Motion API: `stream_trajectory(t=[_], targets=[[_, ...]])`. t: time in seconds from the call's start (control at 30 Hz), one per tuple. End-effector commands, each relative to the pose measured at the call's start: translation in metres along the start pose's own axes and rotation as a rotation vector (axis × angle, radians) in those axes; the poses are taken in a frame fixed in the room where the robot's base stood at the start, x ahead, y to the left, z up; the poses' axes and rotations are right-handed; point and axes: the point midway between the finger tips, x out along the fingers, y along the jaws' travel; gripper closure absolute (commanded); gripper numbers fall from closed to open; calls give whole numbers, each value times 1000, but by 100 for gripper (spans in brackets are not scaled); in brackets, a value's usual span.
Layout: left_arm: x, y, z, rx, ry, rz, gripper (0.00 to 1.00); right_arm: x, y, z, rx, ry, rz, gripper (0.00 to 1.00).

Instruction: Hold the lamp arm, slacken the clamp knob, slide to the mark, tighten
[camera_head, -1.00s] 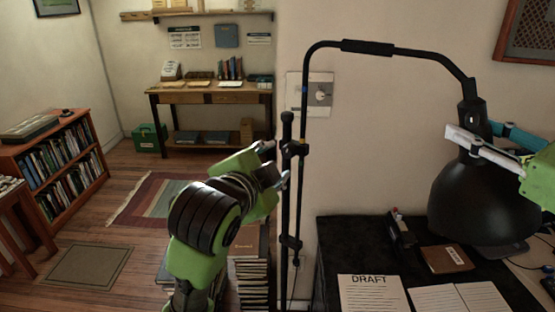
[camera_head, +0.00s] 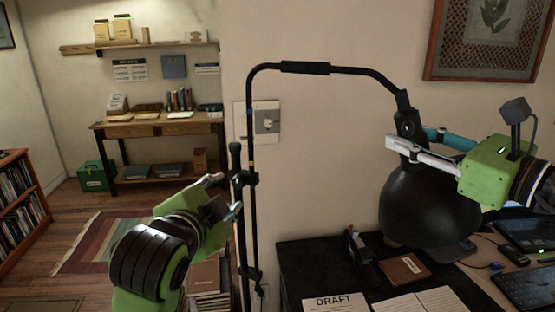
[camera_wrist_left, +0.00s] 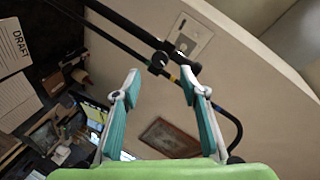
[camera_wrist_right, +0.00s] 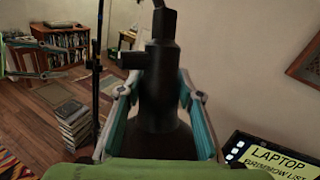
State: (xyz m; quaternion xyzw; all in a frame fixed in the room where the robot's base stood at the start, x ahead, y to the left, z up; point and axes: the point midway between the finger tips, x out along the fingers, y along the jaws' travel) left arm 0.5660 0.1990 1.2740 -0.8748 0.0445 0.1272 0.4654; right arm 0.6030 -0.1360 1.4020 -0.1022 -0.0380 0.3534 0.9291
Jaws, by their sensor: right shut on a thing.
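The black lamp has a bent arm (camera_head: 345,70) leading to a dark shade (camera_head: 420,205). The arm's upright tube runs beside a stand pole (camera_head: 236,155), joined by a clamp (camera_head: 246,179). In the left wrist view a round clamp knob (camera_wrist_left: 158,62) sits between and beyond the fingertips, with yellow and blue bands (camera_wrist_left: 186,81) on the tube nearby. My left gripper (camera_head: 226,196) is open beside the clamp; contact is not visible. My right gripper (camera_head: 400,142) is shut on the lamp's neck above the shade, also seen in the right wrist view (camera_wrist_right: 160,85).
A dark desk (camera_head: 300,260) below holds a DRAFT sheet (camera_head: 335,303), a brown book (camera_head: 404,269) and a laptop (camera_head: 525,232). A wall plate (camera_head: 266,120) is behind the lamp tube. Book stacks (camera_wrist_right: 75,125) stand on the floor near the pole.

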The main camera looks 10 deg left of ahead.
Motion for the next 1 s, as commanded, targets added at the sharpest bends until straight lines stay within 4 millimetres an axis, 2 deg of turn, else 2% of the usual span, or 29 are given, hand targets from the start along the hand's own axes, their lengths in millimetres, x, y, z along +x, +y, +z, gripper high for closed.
stream_trajectory(t=[0.03, 1.0], targets=[[0, 0, 0, 0, 0, 0, 61, -1, -3, 7, -3, -11, -7, 92], [0, 0, 0, 0, 0, 0, 61, -2, -11, 41, -3, -10, -8, 92]])
